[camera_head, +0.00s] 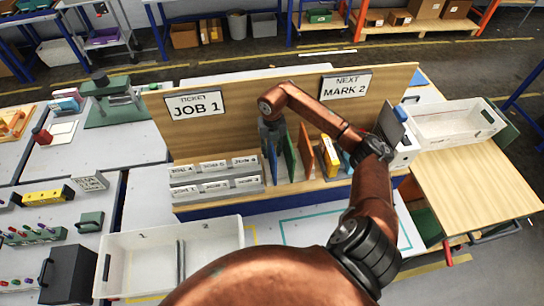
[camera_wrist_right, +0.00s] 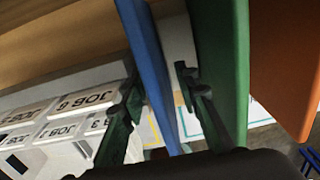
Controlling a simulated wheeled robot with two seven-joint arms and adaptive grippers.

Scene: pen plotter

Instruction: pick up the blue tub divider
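The blue tub divider (camera_head: 272,163) stands upright in the wooden rack, leftmost of a row of coloured panels. In the right wrist view the blue divider (camera_wrist_right: 150,70) runs edge-on between the two fingers of my right gripper (camera_wrist_right: 160,110). The fingers are apart, one on each side of it. The left finger looks close to the blue panel, while a gap shows before the right finger. In the head view my right gripper (camera_head: 271,132) points down over the divider's top. The lower fingertips are hard to make out there. My left gripper is not in view.
A green panel (camera_head: 290,157) and an orange panel (camera_head: 306,150) stand just right of the blue one. Job-labelled card trays (camera_head: 215,187) stand to its left. A white tub (camera_head: 172,233) marked 1 and 2 lies at the front left. The JOB 1 backboard (camera_head: 235,125) rises behind.

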